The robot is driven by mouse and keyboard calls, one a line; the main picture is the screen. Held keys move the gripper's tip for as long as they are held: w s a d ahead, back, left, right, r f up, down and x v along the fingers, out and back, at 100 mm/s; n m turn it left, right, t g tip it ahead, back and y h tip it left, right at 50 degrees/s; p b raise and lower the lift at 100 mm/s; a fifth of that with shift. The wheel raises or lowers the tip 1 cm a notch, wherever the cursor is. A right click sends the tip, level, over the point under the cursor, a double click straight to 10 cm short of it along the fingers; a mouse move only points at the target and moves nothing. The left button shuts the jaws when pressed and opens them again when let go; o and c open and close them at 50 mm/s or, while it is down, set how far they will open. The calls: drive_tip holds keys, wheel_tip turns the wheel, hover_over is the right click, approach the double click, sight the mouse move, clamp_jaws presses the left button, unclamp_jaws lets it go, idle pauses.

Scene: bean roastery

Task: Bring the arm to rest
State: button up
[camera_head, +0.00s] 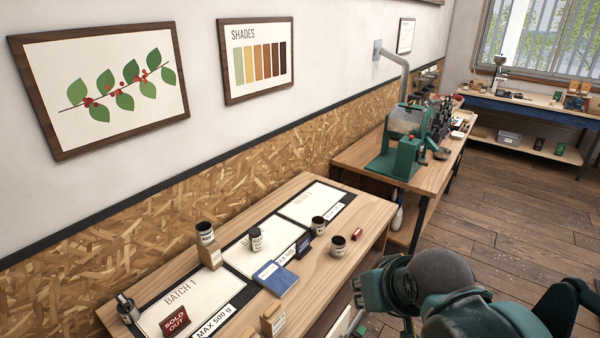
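My arm (430,285), with teal and dark grey links, is folded at the lower right, in front of the near wooden table (355,215). It stands over the floor side of the table and appears apart from the things on it. The lower part of the arm runs out of the bottom of the picture. I cannot make out my gripper or its fingers.
A green roaster (405,145) stands on the farther table. The wooden floor (505,215) at right is open.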

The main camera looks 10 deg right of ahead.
wheel_tip(320, 180, down, 6)
drive_tip(key=b, duration=0.5)
drive_tip(key=shift+f+b, duration=0.25)
drive_tip(key=shift+b, duration=0.15)
idle(0.6)
